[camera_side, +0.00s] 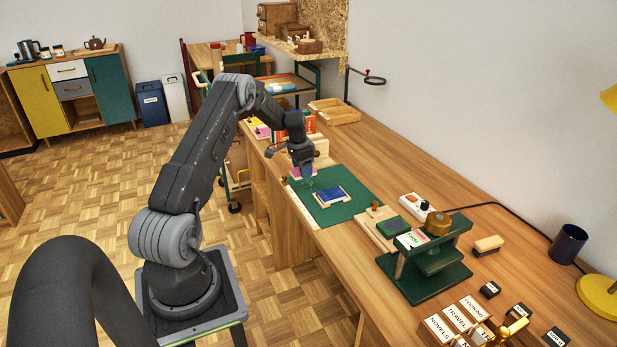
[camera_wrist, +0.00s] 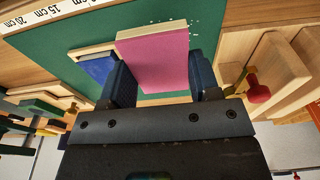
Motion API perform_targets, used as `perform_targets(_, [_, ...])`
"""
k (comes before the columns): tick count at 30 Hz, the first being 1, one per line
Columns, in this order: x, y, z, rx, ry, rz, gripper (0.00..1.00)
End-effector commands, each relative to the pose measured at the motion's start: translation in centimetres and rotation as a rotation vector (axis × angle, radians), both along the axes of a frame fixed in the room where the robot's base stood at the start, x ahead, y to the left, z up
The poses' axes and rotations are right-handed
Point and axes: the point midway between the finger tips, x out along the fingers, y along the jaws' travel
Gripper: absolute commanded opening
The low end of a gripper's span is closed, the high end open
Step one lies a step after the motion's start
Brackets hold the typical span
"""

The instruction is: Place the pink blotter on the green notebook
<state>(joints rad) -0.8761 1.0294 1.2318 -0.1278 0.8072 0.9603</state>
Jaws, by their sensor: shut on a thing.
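My gripper (camera_side: 304,173) is shut on the pink blotter (camera_side: 295,172), above the far left part of the green cutting mat. In the wrist view the pink blotter (camera_wrist: 158,58) shows as a flat pink face with a pale edge between the dark fingers of my gripper (camera_wrist: 160,72). A green flat piece (camera_side: 392,227), which looks like the green notebook, lies on a pale wooden board right of the mat in the side view. It is apart from the blotter.
The green mat (camera_side: 325,213) carries a blue book (camera_side: 333,194) on a wooden support. A green press (camera_side: 425,265) with a brass knob stands beside the wooden board (camera_side: 372,230). A white box (camera_side: 415,205) lies behind. The right rear bench top is mostly clear.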

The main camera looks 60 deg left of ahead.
Motion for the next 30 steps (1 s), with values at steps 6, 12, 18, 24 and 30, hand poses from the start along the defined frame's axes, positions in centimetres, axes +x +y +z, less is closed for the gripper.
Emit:
perform_targets(6, [-4.8, 1.5, 3.1, 0.002, -0.001, 0.004, 0.3])
perform_targets(12, [-7.8, 2.4, 4.9, 0.001, -0.001, 0.002, 0.3])
perform_targets(18, [-9.0, 2.8, 5.7, 0.0, -0.001, 0.0, 0.3])
perform_targets(24, [-7.5, 1.2, 6.1, 0.001, 0.0, -0.007, 0.3])
perform_targets(30, [-1.9, -5.3, 7.3, 0.001, 0.003, -0.014, 0.3])
